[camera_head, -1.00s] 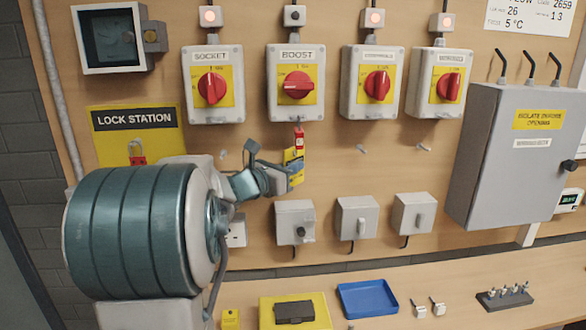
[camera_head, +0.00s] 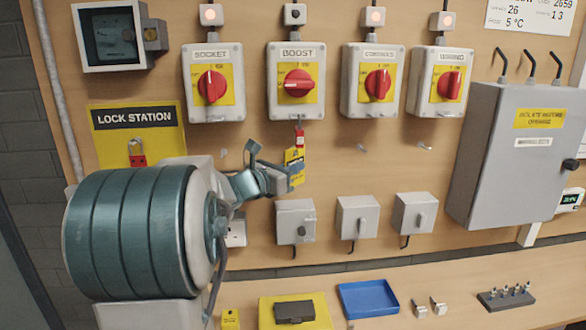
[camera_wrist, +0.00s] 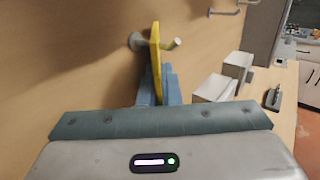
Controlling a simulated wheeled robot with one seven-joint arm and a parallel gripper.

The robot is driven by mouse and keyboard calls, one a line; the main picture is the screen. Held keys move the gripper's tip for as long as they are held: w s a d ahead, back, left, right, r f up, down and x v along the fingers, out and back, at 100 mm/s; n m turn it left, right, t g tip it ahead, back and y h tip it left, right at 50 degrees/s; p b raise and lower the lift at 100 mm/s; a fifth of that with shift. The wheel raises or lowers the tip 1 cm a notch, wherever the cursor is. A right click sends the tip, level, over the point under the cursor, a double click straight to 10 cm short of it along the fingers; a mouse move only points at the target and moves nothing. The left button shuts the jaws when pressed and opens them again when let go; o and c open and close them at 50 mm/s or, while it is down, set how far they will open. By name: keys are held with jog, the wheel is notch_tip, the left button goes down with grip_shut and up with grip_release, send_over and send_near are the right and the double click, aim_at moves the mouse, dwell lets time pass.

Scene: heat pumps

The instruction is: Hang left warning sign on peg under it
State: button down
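A yellow warning sign (camera_head: 294,160) is upright against the board under the BOOST switch (camera_head: 296,82), below a small red padlock-like piece (camera_head: 299,137). In the wrist view the sign (camera_wrist: 156,50) is seen edge-on. A grey peg (camera_wrist: 172,44) shows on both sides of it; whether the peg passes through its hole I cannot tell. My gripper (camera_head: 288,181) is at the sign's lower part. In the wrist view its blue fingers (camera_wrist: 158,88) are closed around the sign's lower edge. Another small yellow sign (camera_head: 230,318) lies on the bench at the left.
Bare pegs (camera_head: 361,147) stick out to the right, under the other switches. Grey boxes (camera_head: 295,221) are mounted just below my gripper. A big grey cabinet (camera_head: 515,155) stands at the right. A blue tray (camera_head: 368,299) is on the bench. The board between is clear.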

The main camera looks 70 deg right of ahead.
dwell(0.3)
jog(key=c, duration=1.7)
grip_release()
jog(key=shift+o, duration=0.7)
jog(key=shift+a, duration=0.1)
jog(key=shift+r, duration=0.1)
jog(key=shift+w, duration=0.15)
jog(key=shift+w+a, duration=0.2)
jog(key=shift+a, duration=0.1)
jog(key=b+v, duration=0.3)
jog(key=v, duration=1)
jog(key=shift+s, duration=0.25)
